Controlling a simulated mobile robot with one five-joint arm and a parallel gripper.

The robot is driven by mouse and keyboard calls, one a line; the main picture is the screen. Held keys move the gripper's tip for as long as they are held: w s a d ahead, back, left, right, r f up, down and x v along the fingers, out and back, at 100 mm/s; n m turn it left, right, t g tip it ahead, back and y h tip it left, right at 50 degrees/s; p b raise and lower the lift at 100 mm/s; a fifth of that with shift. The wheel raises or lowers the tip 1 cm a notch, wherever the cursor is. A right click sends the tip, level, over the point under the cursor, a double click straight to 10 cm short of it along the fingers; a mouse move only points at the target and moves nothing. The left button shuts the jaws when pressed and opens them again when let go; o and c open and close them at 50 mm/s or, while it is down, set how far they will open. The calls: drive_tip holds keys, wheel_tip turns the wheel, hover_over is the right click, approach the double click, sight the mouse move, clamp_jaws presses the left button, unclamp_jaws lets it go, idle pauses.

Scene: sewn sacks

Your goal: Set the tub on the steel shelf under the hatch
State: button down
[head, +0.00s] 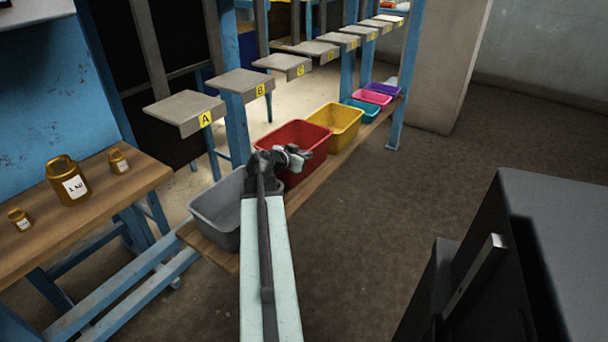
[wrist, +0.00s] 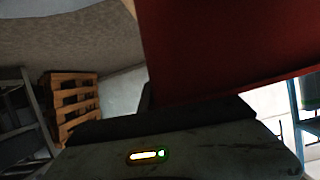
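Several open tubs stand in a row on a low wooden plank (head: 330,162) in the head view: a grey tub (head: 213,212), a red tub (head: 311,136), a yellow tub (head: 345,118), and smaller teal, pink and purple ones farther back. My gripper (head: 292,155) is at the near left side of the red tub, overlapping its wall in the picture. In the wrist view a large plain red surface (wrist: 230,45), likely the red tub's wall, fills the upper right, very close. The fingertips are not clear, so I cannot tell whether they grip it. I cannot make out which surface is the steel shelf or hatch.
Lettered grey plates (head: 186,110) stick out above the tubs, between blue posts (head: 237,128). A wooden bench (head: 100,195) with brown jars (head: 68,181) stands at left. A dark cabinet (head: 560,240) is at right. The middle floor is clear. Wooden pallets (wrist: 72,105) show in the wrist view.

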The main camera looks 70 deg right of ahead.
drive_tip(key=shift+f+b, duration=2.4)
drive_tip(key=c, duration=1.6)
unclamp_jaws()
drive_tip(key=shift+s+r, duration=0.1)
drive_tip(key=shift+c, duration=0.2)
